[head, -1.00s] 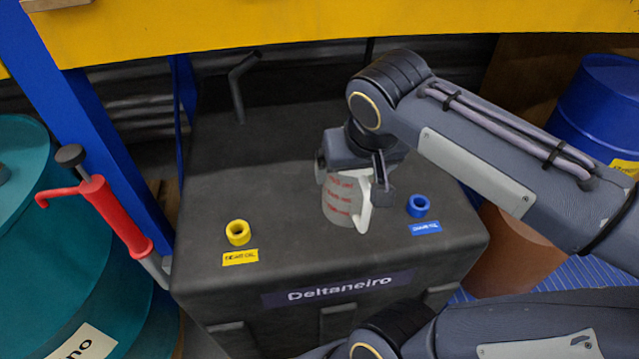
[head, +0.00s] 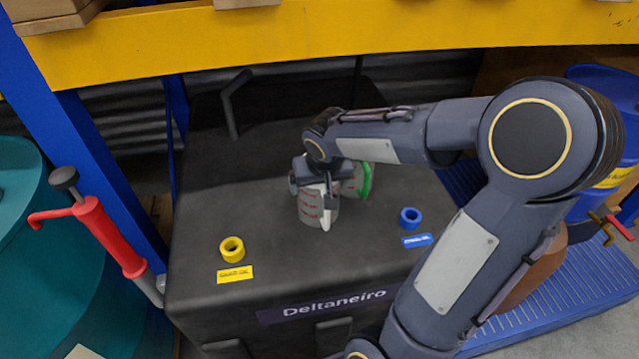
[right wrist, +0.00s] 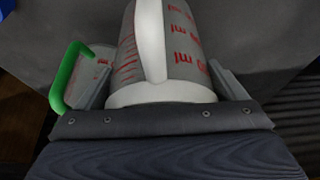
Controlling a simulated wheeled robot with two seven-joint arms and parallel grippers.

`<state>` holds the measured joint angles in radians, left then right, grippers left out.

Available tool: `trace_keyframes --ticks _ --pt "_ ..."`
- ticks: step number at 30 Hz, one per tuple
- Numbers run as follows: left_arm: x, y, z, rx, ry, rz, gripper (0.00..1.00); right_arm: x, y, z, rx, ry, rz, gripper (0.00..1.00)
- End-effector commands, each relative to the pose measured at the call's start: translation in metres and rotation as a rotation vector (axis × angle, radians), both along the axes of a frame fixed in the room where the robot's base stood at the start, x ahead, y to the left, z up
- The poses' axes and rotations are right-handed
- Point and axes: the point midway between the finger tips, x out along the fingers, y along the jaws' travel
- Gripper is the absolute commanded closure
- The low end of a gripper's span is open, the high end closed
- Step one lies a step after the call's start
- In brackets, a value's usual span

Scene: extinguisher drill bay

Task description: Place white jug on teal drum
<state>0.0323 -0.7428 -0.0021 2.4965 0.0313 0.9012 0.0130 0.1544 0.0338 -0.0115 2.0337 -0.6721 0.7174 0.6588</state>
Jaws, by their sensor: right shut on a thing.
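The white jug (head: 312,207) is a clear measuring jug with red marks, a white rim and a white handle. My right gripper (head: 312,188) is shut on it near the rim, from above. The right wrist view shows the jug (right wrist: 185,50) between the two fingers, handle facing the camera. It is over the black tank top; I cannot tell whether its base touches. The teal drum (head: 75,275) stands at the far left, cut off by the frame, with a red hand pump (head: 110,236) at its right side. My left gripper is not in view.
A green-handled jug (head: 357,180) stands close behind the held one. Yellow (head: 232,248) and blue (head: 410,217) filler necks stick up from the black tank (head: 220,190). A blue rack post (head: 100,170) rises between tank and teal drum. A yellow beam (head: 300,42) crosses behind.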

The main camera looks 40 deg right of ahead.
Motion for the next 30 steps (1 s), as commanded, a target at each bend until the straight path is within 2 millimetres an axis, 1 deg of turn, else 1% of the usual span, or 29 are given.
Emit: trace_keyframes --ticks 2,9,13,14,15,16,22,25,26,30 --pt "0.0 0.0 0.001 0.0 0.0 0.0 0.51 0.0 0.0 -0.005 0.0 0.0 -0.001 0.39" --pt "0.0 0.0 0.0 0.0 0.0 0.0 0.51 0.0 0.0 -0.005 -0.001 -0.002 -0.001 0.39" --pt "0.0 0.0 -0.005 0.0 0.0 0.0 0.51 0.0 0.0 -0.01 0.0 -0.002 -0.001 0.39" --pt "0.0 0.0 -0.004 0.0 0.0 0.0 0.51 0.0 0.0 -0.009 0.0 -0.001 -0.001 0.08" --pt "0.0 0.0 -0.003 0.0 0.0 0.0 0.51 0.0 0.0 -0.008 0.0 -0.001 -0.001 0.03" --pt "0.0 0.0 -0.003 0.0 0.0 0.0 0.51 0.0 0.0 -0.008 0.0 -0.001 -0.001 0.0" --pt "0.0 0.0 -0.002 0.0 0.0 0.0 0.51 0.0 0.0 -0.008 0.0 -0.001 -0.001 0.0" --pt "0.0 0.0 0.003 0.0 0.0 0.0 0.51 0.0 0.0 -0.002 0.0 -0.001 -0.001 0.0" --pt "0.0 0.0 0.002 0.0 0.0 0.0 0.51 -0.001 0.0 -0.001 0.0 -0.003 -0.001 0.0" --pt "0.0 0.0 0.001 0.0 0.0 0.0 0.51 -0.009 0.004 0.021 -0.001 -0.008 0.001 0.0"
